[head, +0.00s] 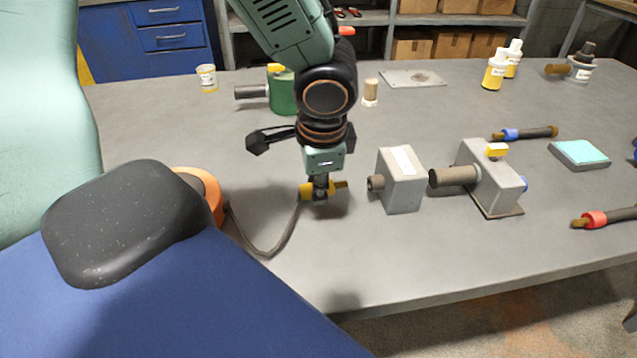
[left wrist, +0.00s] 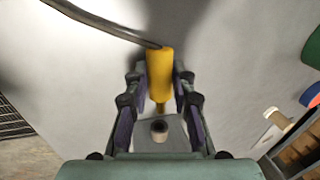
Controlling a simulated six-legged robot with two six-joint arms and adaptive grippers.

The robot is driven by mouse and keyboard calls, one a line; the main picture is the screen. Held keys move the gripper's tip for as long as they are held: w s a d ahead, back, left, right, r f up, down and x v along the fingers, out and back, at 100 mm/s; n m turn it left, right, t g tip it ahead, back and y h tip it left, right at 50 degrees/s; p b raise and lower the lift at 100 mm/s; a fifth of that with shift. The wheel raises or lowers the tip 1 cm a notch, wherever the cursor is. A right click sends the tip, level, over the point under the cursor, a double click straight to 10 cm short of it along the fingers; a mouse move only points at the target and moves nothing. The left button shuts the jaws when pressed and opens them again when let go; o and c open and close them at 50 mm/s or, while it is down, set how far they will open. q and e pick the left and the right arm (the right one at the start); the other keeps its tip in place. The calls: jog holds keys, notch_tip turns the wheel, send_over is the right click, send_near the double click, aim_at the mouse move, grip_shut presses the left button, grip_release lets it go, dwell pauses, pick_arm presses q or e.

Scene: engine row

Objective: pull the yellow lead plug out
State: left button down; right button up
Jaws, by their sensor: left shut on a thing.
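The yellow lead plug (head: 336,187) is in my left gripper (head: 320,190), which is shut on it above the table in the head view. In the left wrist view the yellow plug (left wrist: 160,75) lies between the two fingers of the gripper (left wrist: 160,85). Its dark cable (head: 284,236) runs down from the plug and back left to an orange round part (head: 203,190). A grey box (head: 402,182) with a short round socket (head: 376,183) on its left face stands to the right, apart from the plug. My right gripper is not in view.
A larger grey unit (head: 495,190) with a brown cylinder stands right of the box. Red-ended and blue-ended leads (head: 524,132) and a teal-topped block (head: 579,153) lie further right. A green cylinder (head: 281,92) stands behind my arm. The table front centre is clear.

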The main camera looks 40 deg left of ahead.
aim_at(310, 187)
pick_arm(q)
jog(key=shift+r+p, duration=2.75)
jog(key=shift+r, duration=0.55)
jog(key=shift+a+f, duration=0.1)
jog(key=shift+s+a+b, duration=0.3)
jog(key=shift+s+b, duration=0.1)
jog(key=shift+b, duration=0.2)
jog(key=shift+s+a+b, duration=0.6)
jog(key=shift+s+b, duration=0.05)
jog(key=shift+s, duration=0.1)
